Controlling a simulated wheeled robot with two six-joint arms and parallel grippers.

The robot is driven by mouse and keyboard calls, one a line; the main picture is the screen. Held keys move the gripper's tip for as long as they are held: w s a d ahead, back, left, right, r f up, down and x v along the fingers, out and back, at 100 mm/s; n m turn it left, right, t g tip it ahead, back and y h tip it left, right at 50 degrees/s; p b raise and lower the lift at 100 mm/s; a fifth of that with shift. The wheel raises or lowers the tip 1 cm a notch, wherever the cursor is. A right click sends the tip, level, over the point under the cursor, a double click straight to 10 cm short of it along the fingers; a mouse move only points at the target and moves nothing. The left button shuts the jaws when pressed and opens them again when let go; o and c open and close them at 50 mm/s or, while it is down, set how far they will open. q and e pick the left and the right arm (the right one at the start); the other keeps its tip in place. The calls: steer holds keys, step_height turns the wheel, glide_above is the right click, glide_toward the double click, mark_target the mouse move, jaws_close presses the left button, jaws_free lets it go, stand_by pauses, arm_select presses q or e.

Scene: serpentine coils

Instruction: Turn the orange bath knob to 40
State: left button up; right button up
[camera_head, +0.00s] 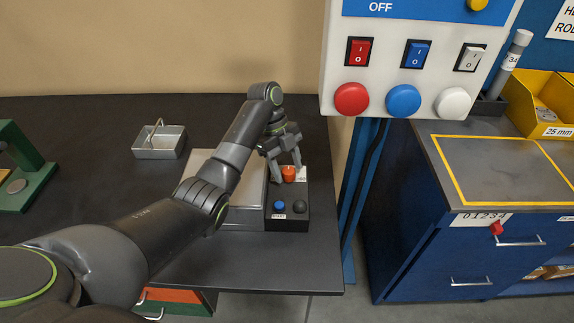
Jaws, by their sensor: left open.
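The orange bath knob (289,174) sits on the upper part of a dark control panel (290,222) at the right end of the dark table. A small white label is partly visible beside it, too small to read surely. My left gripper (285,168) reaches down over the knob from above, with its fingers spread at the knob's sides. I cannot tell whether the fingers touch it. My right gripper is not in view.
A blue button (279,207) and a dark button (299,207) are on the panel's front. A grey box (245,208) adjoins it on the left. A metal tray (160,146) stands farther left. A white switch box (415,62) hangs at the right.

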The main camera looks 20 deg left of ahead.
arm_select(q)
steer(key=p+v, duration=1.1)
steer(key=v, duration=0.6)
steer(key=shift+r, duration=0.15)
steer(key=shift+a, duration=0.15)
